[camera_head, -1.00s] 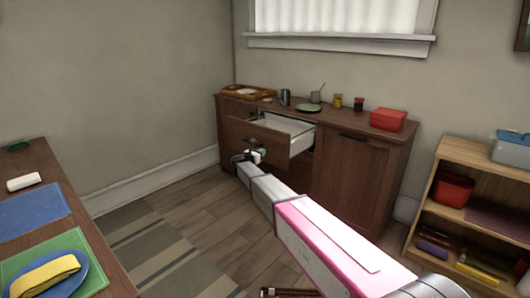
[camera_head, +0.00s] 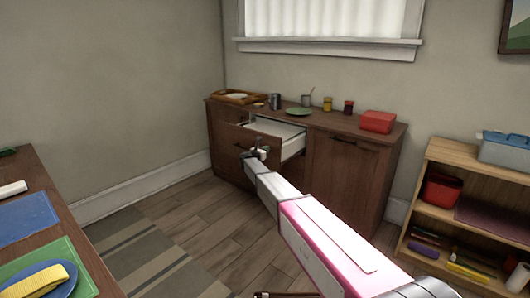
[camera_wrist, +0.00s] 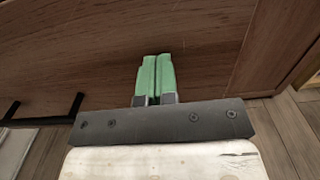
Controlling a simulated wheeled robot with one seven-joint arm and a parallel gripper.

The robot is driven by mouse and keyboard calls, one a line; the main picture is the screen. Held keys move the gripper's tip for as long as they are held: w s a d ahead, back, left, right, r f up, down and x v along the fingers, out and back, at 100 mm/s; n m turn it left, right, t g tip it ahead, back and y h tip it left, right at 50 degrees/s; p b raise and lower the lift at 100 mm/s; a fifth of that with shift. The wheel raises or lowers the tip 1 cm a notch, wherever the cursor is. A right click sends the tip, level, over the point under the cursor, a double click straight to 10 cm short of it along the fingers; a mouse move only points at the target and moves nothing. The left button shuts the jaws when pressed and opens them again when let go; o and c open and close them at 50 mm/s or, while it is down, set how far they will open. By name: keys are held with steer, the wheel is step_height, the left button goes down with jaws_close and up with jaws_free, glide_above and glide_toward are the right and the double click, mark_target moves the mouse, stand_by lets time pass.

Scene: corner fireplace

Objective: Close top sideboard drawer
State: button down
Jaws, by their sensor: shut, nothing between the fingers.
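The brown wooden sideboard (camera_head: 345,182) stands against the wall under the window. Its top drawer (camera_head: 278,128) is partly open, and its pale inside shows from above. My gripper (camera_head: 262,151) is at the drawer's front, at the end of my extended arm. In the wrist view, my gripper's green fingertips (camera_wrist: 155,78) are together with nothing between them. They point at a brown wooden panel (camera_wrist: 120,45) close ahead; whether they touch it I cannot tell. A dark handle (camera_wrist: 75,104) shows at the lower left of the wrist view.
On the sideboard stand a wooden tray (camera_head: 238,97), a green plate (camera_head: 299,112), cups, jars and a red box (camera_head: 377,122). A low shelf (camera_head: 465,153) is at the right, a table (camera_head: 75,210) at the left. Wood floor (camera_head: 205,226) between is mostly clear.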

steer(key=shift+w, duration=0.1)
steer(key=x, duration=3)
steer(key=shift+w+d, duration=0.2)
